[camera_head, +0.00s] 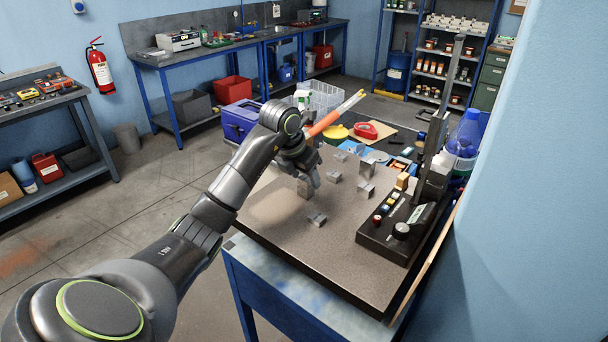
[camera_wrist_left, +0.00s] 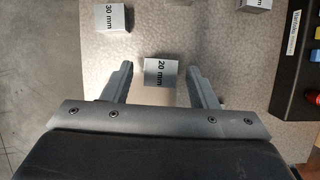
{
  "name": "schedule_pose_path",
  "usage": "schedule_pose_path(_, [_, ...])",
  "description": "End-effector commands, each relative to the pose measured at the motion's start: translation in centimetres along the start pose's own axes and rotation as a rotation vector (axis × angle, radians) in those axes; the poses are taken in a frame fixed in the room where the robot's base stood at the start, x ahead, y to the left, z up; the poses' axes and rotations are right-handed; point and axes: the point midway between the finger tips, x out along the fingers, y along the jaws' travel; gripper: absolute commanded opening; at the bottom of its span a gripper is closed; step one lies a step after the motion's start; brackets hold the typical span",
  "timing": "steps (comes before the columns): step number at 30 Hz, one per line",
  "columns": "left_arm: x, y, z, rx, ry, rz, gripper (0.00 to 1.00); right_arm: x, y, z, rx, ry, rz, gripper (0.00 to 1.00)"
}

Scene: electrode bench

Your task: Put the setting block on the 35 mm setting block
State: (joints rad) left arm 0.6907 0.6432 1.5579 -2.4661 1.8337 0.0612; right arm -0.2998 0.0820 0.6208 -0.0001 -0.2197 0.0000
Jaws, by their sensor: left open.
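In the left wrist view, a small grey setting block marked 20 mm (camera_wrist_left: 161,72) stands on the plate between the tips of my left gripper (camera_wrist_left: 162,80), with gaps on both sides. The gripper is open and empty. A block marked 30 mm (camera_wrist_left: 110,15) stands beyond it to the left. Another block (camera_wrist_left: 258,4) is cut off at the top edge. In the head view my left gripper (camera_head: 308,186) is low over the granite plate (camera_head: 275,215), among several grey blocks such as the nearest one (camera_head: 317,219) and a taller one (camera_head: 366,189). I cannot read a 35 mm marking.
A black gauge base (camera_head: 378,238) with buttons and a tall column (camera_head: 437,140) stands on the plate's right side. Behind the blocks lie a red tape measure (camera_head: 373,130) and other clutter. The plate's front left is bare. A blue wall closes off the right.

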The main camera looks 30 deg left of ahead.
Motion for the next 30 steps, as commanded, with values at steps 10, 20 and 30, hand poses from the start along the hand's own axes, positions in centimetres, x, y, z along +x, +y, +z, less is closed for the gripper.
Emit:
schedule_pose_path(10, [-2.5, 0.1, 0.2, 0.002, -0.006, 0.004, 0.53, 0.7, -0.5, 0.1, 0.002, -0.001, -0.005, 0.36])
schedule_pose_path(20, [-10.5, 0.1, 0.3, 0.000, 0.000, 0.001, 0.53, -1.2, -0.3, -0.1, 0.002, -0.002, -0.005, 0.36])
schedule_pose_path(30, [-12.3, 0.0, 0.2, 0.000, 0.000, -0.001, 0.53, -2.9, 0.0, -0.2, 0.001, -0.002, -0.003, 0.36])
